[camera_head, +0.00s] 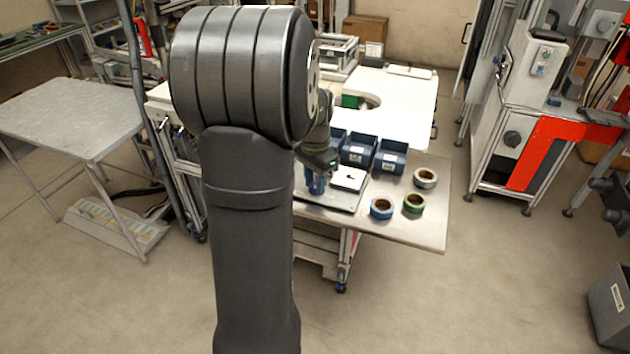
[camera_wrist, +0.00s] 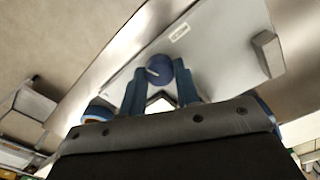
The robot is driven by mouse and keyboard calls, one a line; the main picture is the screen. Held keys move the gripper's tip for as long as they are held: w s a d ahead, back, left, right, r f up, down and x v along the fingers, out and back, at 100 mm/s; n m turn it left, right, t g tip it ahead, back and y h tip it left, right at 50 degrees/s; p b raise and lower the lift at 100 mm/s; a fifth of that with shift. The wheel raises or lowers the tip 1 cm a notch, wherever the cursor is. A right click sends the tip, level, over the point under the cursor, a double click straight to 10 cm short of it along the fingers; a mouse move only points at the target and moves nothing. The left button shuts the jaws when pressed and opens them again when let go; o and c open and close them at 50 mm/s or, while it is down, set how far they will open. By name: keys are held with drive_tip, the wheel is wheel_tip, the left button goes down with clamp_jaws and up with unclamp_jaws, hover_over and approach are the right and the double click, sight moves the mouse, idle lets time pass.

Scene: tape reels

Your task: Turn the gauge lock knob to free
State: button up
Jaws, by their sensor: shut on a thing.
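The gauge lock knob (camera_wrist: 160,66) is round and dark blue, with a pale pointer mark on its left part in the wrist view. It sits on a grey plate (camera_wrist: 215,60) that carries a small white label (camera_wrist: 180,32). My gripper (camera_wrist: 160,82) has one blue finger on each side of the knob and is shut on it. In the head view my gripper (camera_head: 316,184) reaches down over the left part of the plate (camera_head: 330,200); the knob cannot be made out there. I cannot tell which setting the pointer marks.
A white block (camera_head: 349,178) with a dark mark stands on the plate beside my gripper. Blue (camera_head: 381,215), green (camera_head: 413,209) and white (camera_head: 425,184) tape reels lie to the right on the table (camera_head: 432,225). Blue bins (camera_head: 358,152) stand behind. The table's front right is clear.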

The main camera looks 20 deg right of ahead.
sight(315, 185)
drive_tip(key=n, duration=1.4)
drive_tip(key=shift+r+n, duration=0.1)
drive_tip(key=shift+n, duration=0.2)
idle(0.4)
drive_tip(key=o, duration=1)
wheel_tip(315, 185, up, 17)
drive_tip(key=shift+r, duration=0.15)
wheel_tip(315, 185, down, 18)
drive_tip(key=shift+r, duration=0.25)
idle(0.4)
